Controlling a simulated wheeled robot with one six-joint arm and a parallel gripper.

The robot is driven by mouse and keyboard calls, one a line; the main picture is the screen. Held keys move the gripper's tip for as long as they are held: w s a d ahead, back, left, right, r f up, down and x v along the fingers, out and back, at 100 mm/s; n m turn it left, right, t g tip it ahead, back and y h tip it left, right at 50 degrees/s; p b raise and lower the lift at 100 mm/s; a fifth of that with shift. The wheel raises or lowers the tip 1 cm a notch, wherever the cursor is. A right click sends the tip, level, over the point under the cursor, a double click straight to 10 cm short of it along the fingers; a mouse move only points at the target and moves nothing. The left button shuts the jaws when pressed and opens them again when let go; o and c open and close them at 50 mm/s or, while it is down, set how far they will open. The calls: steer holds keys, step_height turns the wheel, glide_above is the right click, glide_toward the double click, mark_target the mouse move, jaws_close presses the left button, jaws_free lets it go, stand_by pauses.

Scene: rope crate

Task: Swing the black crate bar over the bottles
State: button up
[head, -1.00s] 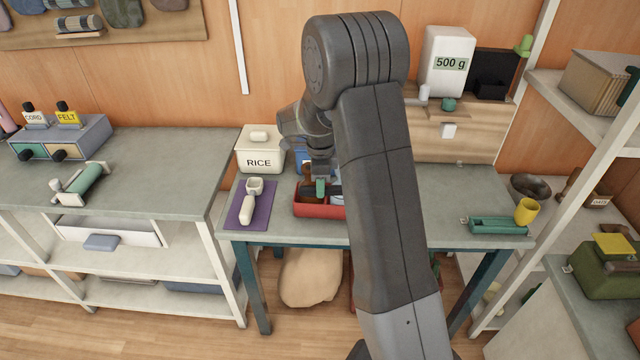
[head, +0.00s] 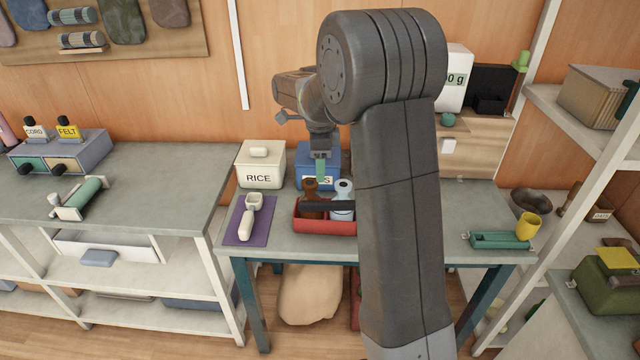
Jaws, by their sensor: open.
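The red crate (head: 312,226) stands on the grey table, its right end hidden behind my arm. A brown bottle (head: 310,187) and a pale blue-white bottle (head: 343,190) stand in it. The black crate bar (head: 328,206) runs lengthwise along the crate and crosses in front of the bottles' lower parts in this view. My gripper (head: 320,172), with green fingertips, is open and empty. It appears just above and behind the bar, near the bottle tops; the exact depth gap I cannot tell.
A RICE box (head: 260,166) and a blue box (head: 305,160) stand behind the crate. A white scoop (head: 250,215) lies on a purple mat (head: 233,236) to the left. A green tray (head: 498,241) and yellow cup (head: 527,226) are at the right.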

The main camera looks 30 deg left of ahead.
step_height(320, 180, up, 3)
steer(key=shift+f, duration=0.2)
